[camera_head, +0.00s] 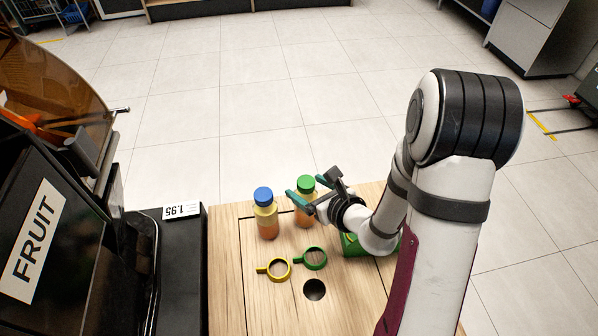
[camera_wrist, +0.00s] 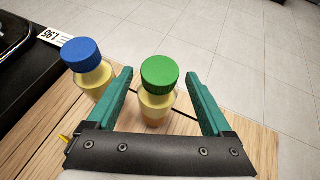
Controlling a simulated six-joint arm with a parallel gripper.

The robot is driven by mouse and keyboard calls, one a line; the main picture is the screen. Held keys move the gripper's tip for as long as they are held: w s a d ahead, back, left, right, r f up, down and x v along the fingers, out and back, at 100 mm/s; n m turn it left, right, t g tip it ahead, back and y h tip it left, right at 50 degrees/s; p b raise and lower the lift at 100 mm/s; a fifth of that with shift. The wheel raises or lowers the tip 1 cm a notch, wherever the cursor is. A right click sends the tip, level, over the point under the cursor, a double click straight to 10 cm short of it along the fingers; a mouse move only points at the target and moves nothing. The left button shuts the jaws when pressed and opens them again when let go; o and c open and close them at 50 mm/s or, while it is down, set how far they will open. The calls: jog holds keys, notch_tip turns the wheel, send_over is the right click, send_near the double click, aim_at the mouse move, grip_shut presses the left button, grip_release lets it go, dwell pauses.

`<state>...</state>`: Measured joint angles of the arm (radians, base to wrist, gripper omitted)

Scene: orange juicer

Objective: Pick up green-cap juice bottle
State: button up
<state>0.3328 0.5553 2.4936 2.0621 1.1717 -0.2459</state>
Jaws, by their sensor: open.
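The green-cap juice bottle (camera_head: 304,206) stands upright on the wooden table (camera_head: 235,285), near its far edge. In the wrist view its green cap (camera_wrist: 160,74) lies between my two teal fingers, with the bottle's lower part (camera_wrist: 156,112) below it. My gripper (camera_head: 299,196) is open and at the bottle, one finger on each side; in the wrist view my gripper (camera_wrist: 163,90) shows a gap on both sides of the cap. The fingers partly cover the bottle in the head view.
A blue-cap bottle (camera_head: 266,215) stands just left of the green-cap one, close to my left finger in the wrist view (camera_wrist: 92,75). A yellow ring (camera_head: 279,269), a green ring (camera_head: 315,258) and a round hole (camera_head: 315,290) are nearer. The black juicer machine (camera_head: 60,220) stands left.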

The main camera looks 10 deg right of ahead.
jog(key=x, duration=0.4)
jog(key=shift+a, duration=0.1)
jog(key=shift+c, duration=0.2)
grip_shut()
jog(key=shift+s, duration=0.1)
dwell(1.0)
